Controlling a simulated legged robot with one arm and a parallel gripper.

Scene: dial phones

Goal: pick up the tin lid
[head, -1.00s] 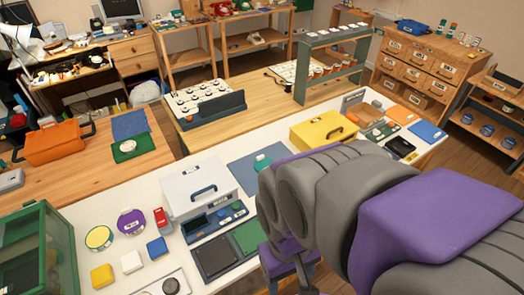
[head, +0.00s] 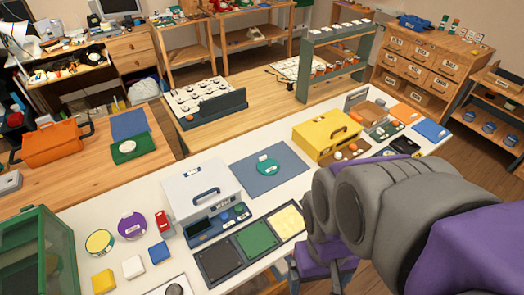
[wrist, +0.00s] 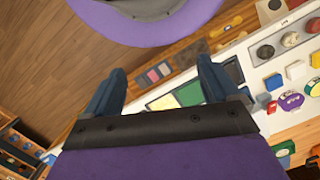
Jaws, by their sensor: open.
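No thing is clearly marked as the tin lid. The purple disc also shows at the right of the wrist view (wrist: 290,100). My gripper (wrist: 160,78) is open with nothing between its fingers. In the head view it is at the table's front edge, right of the discs and partly hidden by my arm.
A white box with a handle (head: 200,188) stands between the purple disc and the blue mat (head: 290,176). Dark, green and pale yellow panels (head: 256,238) lie before it. A yellow case (head: 326,135) stands farther right. A green glass-sided case (head: 38,255) stands at the left.

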